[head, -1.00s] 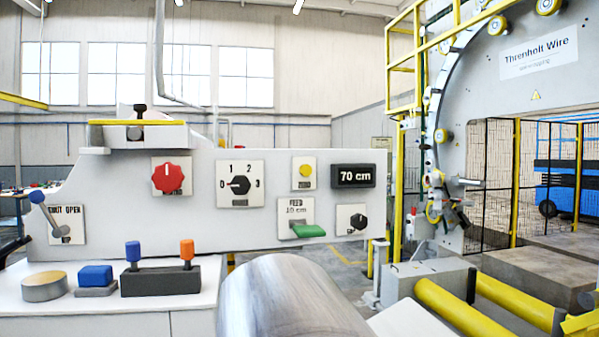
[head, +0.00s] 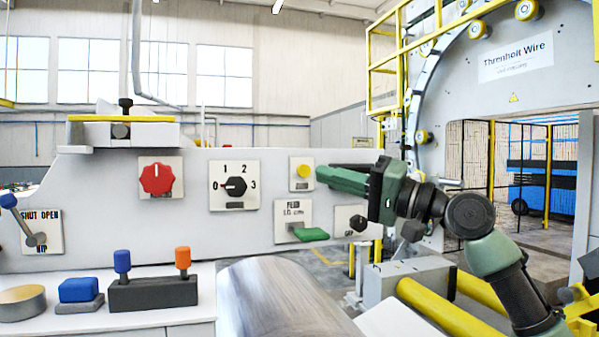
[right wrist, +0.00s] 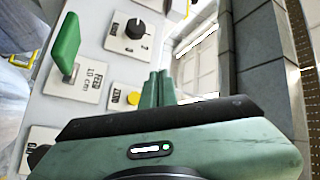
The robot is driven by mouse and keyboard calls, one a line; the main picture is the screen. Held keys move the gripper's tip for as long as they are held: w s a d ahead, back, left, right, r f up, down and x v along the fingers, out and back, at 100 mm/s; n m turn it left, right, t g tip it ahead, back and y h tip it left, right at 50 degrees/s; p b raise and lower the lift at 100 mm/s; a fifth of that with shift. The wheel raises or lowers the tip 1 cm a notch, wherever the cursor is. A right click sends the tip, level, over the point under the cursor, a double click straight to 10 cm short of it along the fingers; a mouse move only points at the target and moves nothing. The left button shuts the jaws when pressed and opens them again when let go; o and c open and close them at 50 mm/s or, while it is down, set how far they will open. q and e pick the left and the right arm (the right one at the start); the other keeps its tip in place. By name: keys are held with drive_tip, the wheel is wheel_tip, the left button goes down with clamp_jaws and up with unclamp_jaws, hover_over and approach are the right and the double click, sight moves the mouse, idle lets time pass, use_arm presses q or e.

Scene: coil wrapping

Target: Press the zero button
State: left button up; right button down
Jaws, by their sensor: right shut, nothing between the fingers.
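The zero button is a round yellow button (head: 303,171) on a small white plate, on the grey control panel. It also shows in the right wrist view (right wrist: 133,98), just left of the fingers. My right gripper (head: 322,176) is shut and empty. Its green fingertips are close to the right of the button in the head view; I cannot tell whether they touch the panel. The closed fingers also show in the right wrist view (right wrist: 158,88). The gripper hides most of the length display. My left gripper is out of view.
The panel also carries a red knob (head: 157,179), a black dial (head: 235,187), a green feed lever (head: 311,235) and a black knob (head: 357,223). A metal roll (head: 280,295) lies below. Two small levers (head: 152,292) stand on the ledge. A large ring machine (head: 540,85) stands at right.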

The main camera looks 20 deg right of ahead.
sight(303, 170)
drive_tip(key=shift+d, duration=0.1)
drive_tip(key=shift+r, duration=0.1)
drive_tip(key=w+p, duration=0.4)
drive_tip(key=w, duration=0.4)
drive_tip(key=shift+w+a, duration=0.2)
drive_tip(key=shift+w, duration=0.2)
idle(1.9)
drive_tip(key=shift+w+p, duration=0.4)
drive_tip(key=shift+p, duration=0.15)
